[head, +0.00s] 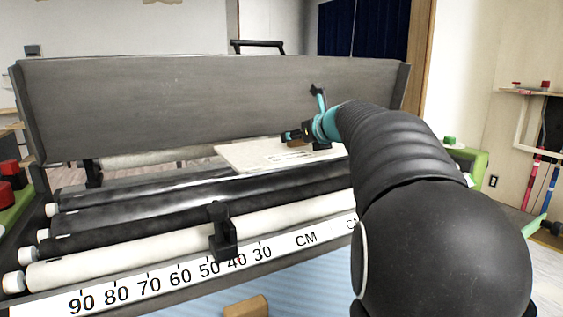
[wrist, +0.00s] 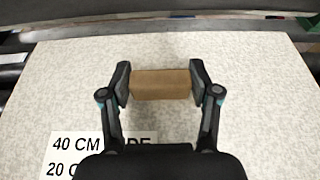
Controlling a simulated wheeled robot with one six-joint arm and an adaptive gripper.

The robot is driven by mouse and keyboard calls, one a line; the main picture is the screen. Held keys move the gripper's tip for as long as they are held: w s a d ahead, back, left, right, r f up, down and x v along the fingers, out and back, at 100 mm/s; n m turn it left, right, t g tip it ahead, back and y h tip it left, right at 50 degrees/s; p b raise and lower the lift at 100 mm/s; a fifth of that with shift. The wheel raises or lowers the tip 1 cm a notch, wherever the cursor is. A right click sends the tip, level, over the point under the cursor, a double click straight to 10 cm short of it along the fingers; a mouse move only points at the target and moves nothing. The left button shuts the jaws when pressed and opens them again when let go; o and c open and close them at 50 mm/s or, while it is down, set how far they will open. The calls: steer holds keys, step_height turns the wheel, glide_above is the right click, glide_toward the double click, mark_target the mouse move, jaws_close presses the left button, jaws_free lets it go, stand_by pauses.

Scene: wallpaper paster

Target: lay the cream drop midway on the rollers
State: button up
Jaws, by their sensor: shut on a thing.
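The cream drop (head: 240,154) is a flat, pale speckled sheet at the far right part of the rollers (head: 140,207) in the head view. In the wrist view the drop (wrist: 60,90) fills most of the picture, with a white label reading "40 CM" and "20 C", partly covered by my gripper. My gripper (head: 300,134) is shut on a brown block (wrist: 160,86) that stands on the drop. The wrist view shows my gripper (wrist: 160,78) with one finger at each end of the block. I cannot tell whether the drop touches the rollers.
A long grey panel (head: 200,95) rises behind the rollers. A centimetre scale (head: 170,279) runs along the front, with a black clamp-like piece (head: 222,235) near 50. A wooden block (head: 246,307) lies in front. A green-edged surface (head: 470,160) stands at the right.

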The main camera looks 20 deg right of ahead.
mark_target(302, 157)
steer(key=w+a+f, duration=0.3)
steer(key=a, duration=0.1)
steer(key=shift+f+b, duration=1)
steer(key=shift+f, duration=1)
steer(key=shift+f, duration=0.1)
steer(key=o, duration=1.3)
steer(key=shift+c, duration=0.2)
steer(key=shift+r, duration=0.2)
steer(key=v, duration=1.2)
steer(key=shift+f, duration=0.1)
